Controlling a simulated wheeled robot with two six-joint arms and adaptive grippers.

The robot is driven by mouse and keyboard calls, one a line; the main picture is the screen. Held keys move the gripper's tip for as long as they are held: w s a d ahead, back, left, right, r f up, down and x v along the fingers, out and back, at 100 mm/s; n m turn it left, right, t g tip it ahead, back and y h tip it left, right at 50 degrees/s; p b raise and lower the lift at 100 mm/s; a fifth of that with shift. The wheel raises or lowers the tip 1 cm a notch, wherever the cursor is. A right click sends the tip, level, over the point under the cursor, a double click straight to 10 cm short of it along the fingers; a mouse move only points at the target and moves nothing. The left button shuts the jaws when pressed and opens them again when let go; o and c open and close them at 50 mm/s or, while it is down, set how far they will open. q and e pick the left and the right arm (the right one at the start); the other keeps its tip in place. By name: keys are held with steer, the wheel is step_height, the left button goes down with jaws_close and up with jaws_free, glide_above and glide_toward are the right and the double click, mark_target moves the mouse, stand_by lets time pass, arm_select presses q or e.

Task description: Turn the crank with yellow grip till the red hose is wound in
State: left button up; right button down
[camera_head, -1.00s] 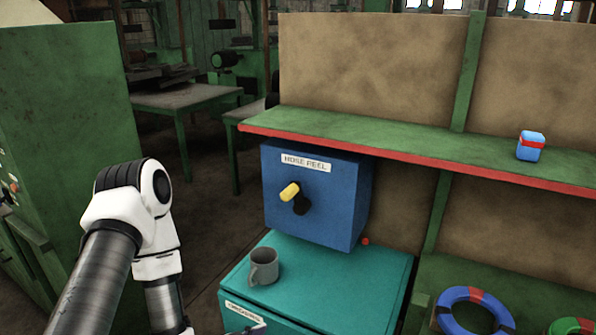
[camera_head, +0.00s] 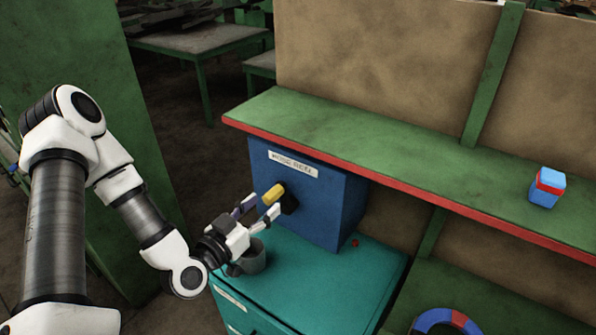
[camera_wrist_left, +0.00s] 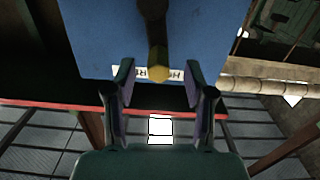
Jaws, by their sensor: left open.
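The hose reel is a blue box (camera_head: 325,205) with a white label, on a teal cabinet under a shelf. Its dark crank (camera_head: 289,203) carries a yellow grip (camera_head: 273,194) on the front face. My left gripper (camera_head: 257,206) is open just in front of the crank, its fingers spread toward the yellow grip. In the left wrist view, the yellow grip (camera_wrist_left: 159,74) shows between the open fingertips (camera_wrist_left: 160,72); I cannot tell whether they touch it. A small red spot (camera_head: 355,243) at the box's lower right may be the hose's end; no more hose shows. My right gripper is out of view.
A grey mug (camera_head: 252,258) stands on the teal cabinet (camera_head: 330,285), close under my left gripper. The green shelf (camera_head: 350,135) with a red edge overhangs the box. A blue and red block (camera_head: 547,187) sits on the shelf. A blue and red ring (camera_head: 440,318) lies lower right.

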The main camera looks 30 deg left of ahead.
mark_target(280, 188)
arm_select(q)
steer(key=shift+w+a, duration=0.1)
steer(key=shift+w, duration=0.25)
steer(key=shift+w+d+r+p, duration=0.3)
steer(key=shift+w+r+p, duration=0.05)
steer(key=shift+w+r, duration=0.4)
steer(key=w, duration=0.2)
steer(key=w+f, duration=0.1)
steer(key=w, duration=0.1)
steer(key=shift+w+d+p, duration=0.15)
steer(key=shift+w+p, duration=0.2)
steer(key=shift+w, duration=0.05)
steer(key=shift+s, duration=0.2)
steer(key=shift+s+r, duration=0.15)
steer(key=shift+s, duration=0.1)
steer(key=shift+c, duration=1.1)
steer(key=shift+s, duration=0.1)
jaws_close()
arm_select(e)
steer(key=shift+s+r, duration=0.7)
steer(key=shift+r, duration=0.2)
